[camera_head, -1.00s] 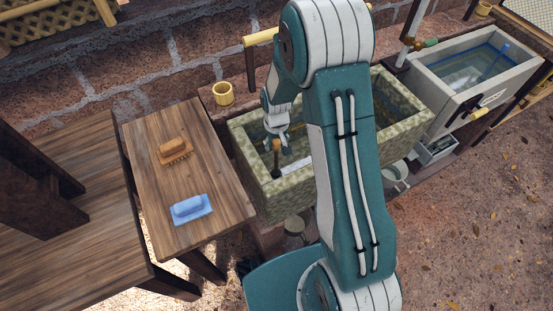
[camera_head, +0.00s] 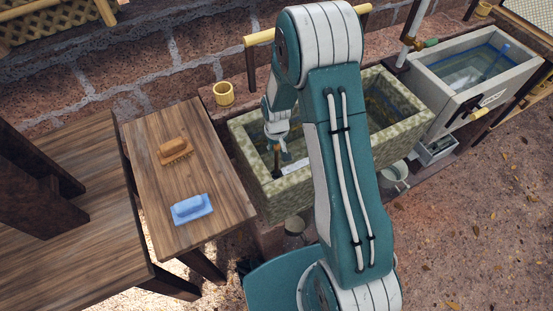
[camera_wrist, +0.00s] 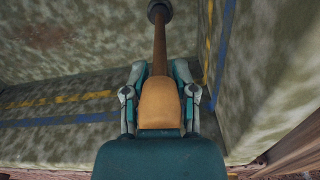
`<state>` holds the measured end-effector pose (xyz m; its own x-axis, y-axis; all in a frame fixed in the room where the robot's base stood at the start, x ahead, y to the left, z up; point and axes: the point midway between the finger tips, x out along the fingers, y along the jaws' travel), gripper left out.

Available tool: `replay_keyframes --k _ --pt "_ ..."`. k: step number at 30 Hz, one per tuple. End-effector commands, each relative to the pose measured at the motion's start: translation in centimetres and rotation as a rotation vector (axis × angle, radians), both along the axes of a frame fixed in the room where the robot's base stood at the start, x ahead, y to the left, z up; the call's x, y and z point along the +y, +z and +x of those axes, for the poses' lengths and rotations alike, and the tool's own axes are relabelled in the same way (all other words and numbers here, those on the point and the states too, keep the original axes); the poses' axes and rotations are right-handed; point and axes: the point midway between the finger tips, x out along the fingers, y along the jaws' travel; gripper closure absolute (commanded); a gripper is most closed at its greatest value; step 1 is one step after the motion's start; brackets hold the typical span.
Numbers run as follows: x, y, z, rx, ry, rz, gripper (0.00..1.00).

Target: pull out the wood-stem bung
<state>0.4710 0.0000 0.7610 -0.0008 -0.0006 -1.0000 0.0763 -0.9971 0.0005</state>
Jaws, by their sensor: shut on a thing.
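The wood-stem bung (camera_wrist: 160,45) has a brown wooden stem, a pale wooden grip (camera_wrist: 160,103) and a dark round plug (camera_wrist: 158,11) at its far end. My gripper (camera_wrist: 160,80) has a finger on each side of the grip and is shut on it. In the head view, my gripper (camera_head: 278,134) reaches down into the left end of the mossy stone trough (camera_head: 257,185), with the bung's stem (camera_head: 277,157) below it. I cannot tell whether the plug is seated in a drain.
A wooden table at left holds a brown brush (camera_head: 174,150) and a blue brush (camera_head: 191,209). A yellow cup (camera_head: 223,93) stands on the ledge behind. A grey basin (camera_head: 450,110) with water lies at right. The trough walls rise close around my gripper.

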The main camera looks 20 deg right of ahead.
Motion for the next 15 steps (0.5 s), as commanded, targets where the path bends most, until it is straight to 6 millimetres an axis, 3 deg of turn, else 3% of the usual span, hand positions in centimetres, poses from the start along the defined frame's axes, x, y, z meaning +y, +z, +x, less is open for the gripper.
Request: replay_keyframes --k 15 --pt "0.03 0.61 -0.01 0.000 0.000 0.000 1.00"
